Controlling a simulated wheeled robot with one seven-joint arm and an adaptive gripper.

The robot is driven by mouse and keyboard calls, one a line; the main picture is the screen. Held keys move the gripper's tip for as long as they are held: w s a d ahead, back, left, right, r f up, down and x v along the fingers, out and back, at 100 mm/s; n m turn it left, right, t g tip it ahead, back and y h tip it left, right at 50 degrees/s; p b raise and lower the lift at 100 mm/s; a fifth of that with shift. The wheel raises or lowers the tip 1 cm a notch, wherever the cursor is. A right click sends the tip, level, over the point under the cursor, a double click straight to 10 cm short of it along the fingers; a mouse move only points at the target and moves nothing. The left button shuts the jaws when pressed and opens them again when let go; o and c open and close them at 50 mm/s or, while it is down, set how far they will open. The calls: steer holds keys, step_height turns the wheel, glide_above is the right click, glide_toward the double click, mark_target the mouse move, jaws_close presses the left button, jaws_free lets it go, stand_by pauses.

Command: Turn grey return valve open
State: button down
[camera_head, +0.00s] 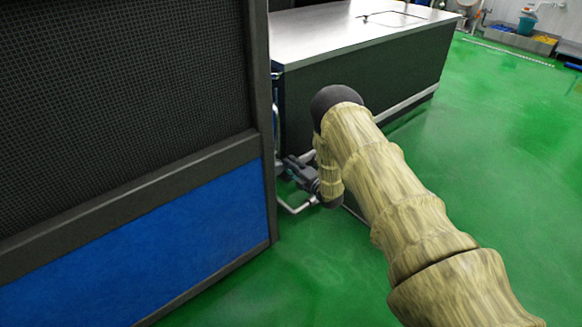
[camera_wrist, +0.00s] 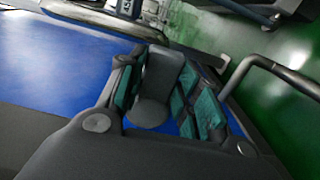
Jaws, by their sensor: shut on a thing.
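In the wrist view a grey valve handle (camera_wrist: 163,78), broad and rounded at its near end, stands between the teal pads of my gripper (camera_wrist: 168,92). My gripper is shut on it. How far the handle is turned cannot be told, and the valve body under it is mostly hidden. In the head view my gripper (camera_head: 301,173) reaches low into the gap beside the dark-framed cabinet, at the pipework. The valve itself cannot be made out there, as my gripper and sleeved arm cover it.
A bent metal pipe (camera_wrist: 262,66) runs right beside my gripper; pipework (camera_head: 290,207) also shows below it in the head view. The cabinet with a blue panel (camera_head: 150,250) stands close on the left. A steel-topped unit (camera_head: 350,35) stands behind. Green floor is clear on the right.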

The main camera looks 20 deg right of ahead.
steer(key=c, duration=1)
jaws_free()
steer(key=shift+s, duration=0.1)
steer(key=v, duration=1.2)
